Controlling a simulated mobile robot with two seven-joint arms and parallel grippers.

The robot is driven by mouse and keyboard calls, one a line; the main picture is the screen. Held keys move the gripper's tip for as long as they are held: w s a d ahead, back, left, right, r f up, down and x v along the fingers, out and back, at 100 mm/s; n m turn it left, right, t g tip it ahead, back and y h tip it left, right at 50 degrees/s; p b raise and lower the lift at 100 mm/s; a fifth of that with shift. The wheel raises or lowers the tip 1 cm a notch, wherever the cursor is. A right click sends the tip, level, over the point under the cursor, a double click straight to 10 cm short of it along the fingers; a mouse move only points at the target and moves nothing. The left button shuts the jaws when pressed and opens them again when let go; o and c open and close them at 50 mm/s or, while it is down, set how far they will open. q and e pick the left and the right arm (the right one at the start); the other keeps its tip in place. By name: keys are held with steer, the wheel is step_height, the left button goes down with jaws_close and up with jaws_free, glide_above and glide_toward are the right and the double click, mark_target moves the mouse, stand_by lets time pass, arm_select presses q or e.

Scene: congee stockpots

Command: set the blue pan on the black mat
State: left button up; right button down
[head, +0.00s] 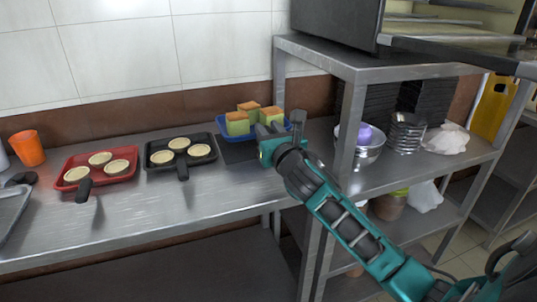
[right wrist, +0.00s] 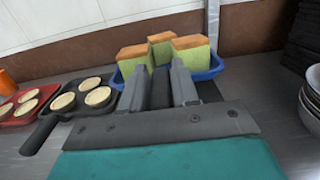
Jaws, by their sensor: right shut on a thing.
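The blue pan (head: 225,129) carries several green-and-brown cake blocks and is at the back of the counter, with its rim also showing in the right wrist view (right wrist: 214,69). The black mat (head: 236,153) shows just in front of and below the pan; the rest of it is hidden. My right gripper (head: 279,130) is at the pan's near right side. In the right wrist view its fingers (right wrist: 165,75) are shut on the pan's dark handle (right wrist: 160,92). I cannot tell whether the pan touches the mat. My left gripper is not in view.
Left of the mat stand a black pan (head: 155,161) and a red pan (head: 127,173) with round pastries, and an orange cup (head: 27,148). A metal shelf post (head: 348,130) rises right of my gripper, with bowls (head: 368,150) beyond. The counter front is clear.

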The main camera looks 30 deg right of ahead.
steer(key=shift+f, duration=0.25)
step_height(320, 180, down, 4)
steer(key=shift+r+b, duration=0.2)
steer(key=shift+b, duration=0.55)
steer(key=shift+f, duration=0.2)
steer(key=c, duration=1.3)
jaws_free()
steer(key=shift+f, duration=0.15)
steer(key=o, duration=0.5)
steer(key=shift+c, duration=0.2)
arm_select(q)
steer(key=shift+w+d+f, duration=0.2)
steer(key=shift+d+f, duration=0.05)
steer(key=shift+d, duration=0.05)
arm_select(e)
steer(key=shift+s, duration=0.1)
arm_select(q)
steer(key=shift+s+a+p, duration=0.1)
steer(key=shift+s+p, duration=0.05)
steer(key=shift+p, duration=0.25)
arm_select(e)
steer(key=v, duration=1.1)
steer(key=shift+s, duration=0.4)
